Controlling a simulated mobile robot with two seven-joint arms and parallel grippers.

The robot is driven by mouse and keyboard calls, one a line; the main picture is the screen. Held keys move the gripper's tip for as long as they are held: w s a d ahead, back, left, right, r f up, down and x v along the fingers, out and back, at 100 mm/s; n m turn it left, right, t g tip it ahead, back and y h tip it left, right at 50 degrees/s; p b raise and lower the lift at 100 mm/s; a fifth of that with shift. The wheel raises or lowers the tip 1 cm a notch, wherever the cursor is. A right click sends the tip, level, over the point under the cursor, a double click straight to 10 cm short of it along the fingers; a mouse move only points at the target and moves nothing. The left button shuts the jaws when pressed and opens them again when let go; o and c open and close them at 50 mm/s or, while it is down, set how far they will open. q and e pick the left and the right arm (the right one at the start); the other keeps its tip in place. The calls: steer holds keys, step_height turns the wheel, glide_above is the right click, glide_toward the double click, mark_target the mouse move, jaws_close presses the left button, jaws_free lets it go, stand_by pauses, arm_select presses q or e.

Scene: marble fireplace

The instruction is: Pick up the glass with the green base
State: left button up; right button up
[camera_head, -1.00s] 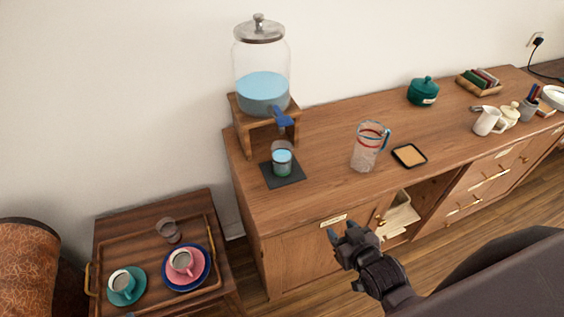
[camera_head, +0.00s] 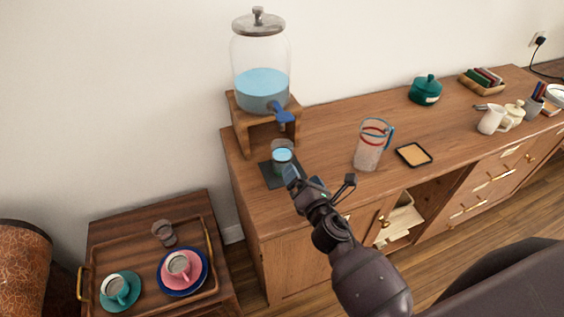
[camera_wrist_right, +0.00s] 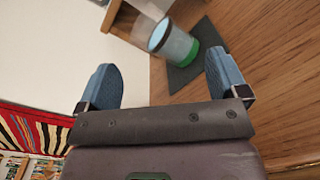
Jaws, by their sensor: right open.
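The glass with the green base (camera_head: 282,157) stands upright on a dark square mat (camera_head: 268,174) below the dispenser's blue tap. It holds blue liquid. In the right wrist view the glass (camera_wrist_right: 176,42) shows ahead, between and beyond the fingertips, with its green base turned to the right. My right gripper (camera_head: 305,181) is just in front of the glass in the head view and hides part of the mat. In the right wrist view the two blue fingers of the gripper (camera_wrist_right: 163,82) are wide apart with nothing between them. My left gripper is not in view.
A glass dispenser (camera_head: 262,75) of blue liquid stands on a wooden stand (camera_head: 243,127) behind the glass. A clear pitcher (camera_head: 369,150) and a small framed tray (camera_head: 413,154) are to the right. A low table with cups on a wooden tray (camera_head: 141,259) is at left.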

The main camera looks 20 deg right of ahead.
mark_target(286, 160)
steer(key=n, duration=0.5)
steer(key=shift+a+f, duration=0.1)
steer(key=shift+a, duration=0.1)
steer(key=n, duration=0.4)
steer(key=shift+a+y, duration=0.15)
steer(key=shift+y, duration=0.15)
steer(key=w, duration=0.5)
steer(key=shift+a, duration=0.1)
steer(key=shift+w+a+f+b, duration=0.1)
steer(key=shift+w+a, duration=0.05)
steer(key=shift+w, duration=0.6)
steer(key=shift+w+a+f+b, duration=0.1)
steer(key=shift+w+b, duration=0.05)
steer(key=shift+w, duration=0.6)
steer(key=shift+w+a+f+b, duration=0.1)
steer(key=shift+w+a, duration=0.05)
steer(key=shift+w, duration=1.2)
steer(key=shift+r, duration=0.1)
steer(key=c, duration=1.2)
